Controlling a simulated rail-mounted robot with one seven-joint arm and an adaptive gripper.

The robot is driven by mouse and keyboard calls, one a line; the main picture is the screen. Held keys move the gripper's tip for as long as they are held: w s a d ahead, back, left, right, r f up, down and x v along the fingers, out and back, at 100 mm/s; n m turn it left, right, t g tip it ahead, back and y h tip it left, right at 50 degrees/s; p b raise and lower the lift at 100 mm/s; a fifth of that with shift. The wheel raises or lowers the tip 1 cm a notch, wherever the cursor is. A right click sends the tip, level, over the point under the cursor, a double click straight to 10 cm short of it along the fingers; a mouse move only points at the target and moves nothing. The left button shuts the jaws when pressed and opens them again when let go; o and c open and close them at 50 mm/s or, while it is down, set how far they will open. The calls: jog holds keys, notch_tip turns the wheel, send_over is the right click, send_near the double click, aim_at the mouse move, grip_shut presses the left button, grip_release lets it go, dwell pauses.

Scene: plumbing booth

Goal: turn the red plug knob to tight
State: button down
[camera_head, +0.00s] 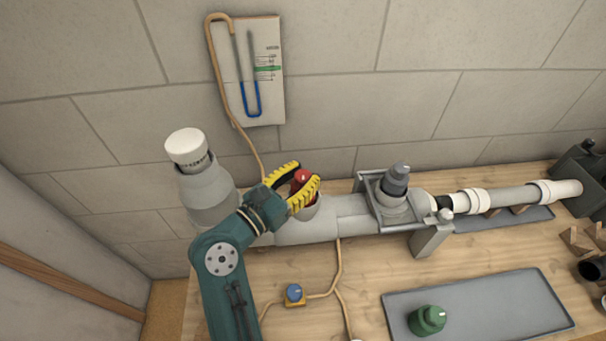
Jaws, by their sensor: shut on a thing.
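The red plug knob (301,176) sits on top of a short grey upright stub (309,212) of the pipe. My gripper (303,183) has its yellow ribbed fingers on either side of the knob and is shut on it. The fingers hide part of the knob's sides, and any tightness mark on it cannot be seen. The grey pipe (340,222) lies along the wooden bench under the gripper.
A white-capped grey fitting (188,148) stands left of my gripper. A grey clamp frame holds a dark-topped fitting (396,180) to the right. A blue knob (294,293) and tan tubing lie in front. A tray (500,308) holds a green part (427,320). A U-tube gauge (262,75) hangs behind.

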jog(key=c, duration=0.6)
grip_release()
jog(key=shift+s+a, duration=0.1)
jog(key=v, duration=1.1)
jog(key=shift+s+a, duration=0.25)
jog(key=shift+a, duration=0.05)
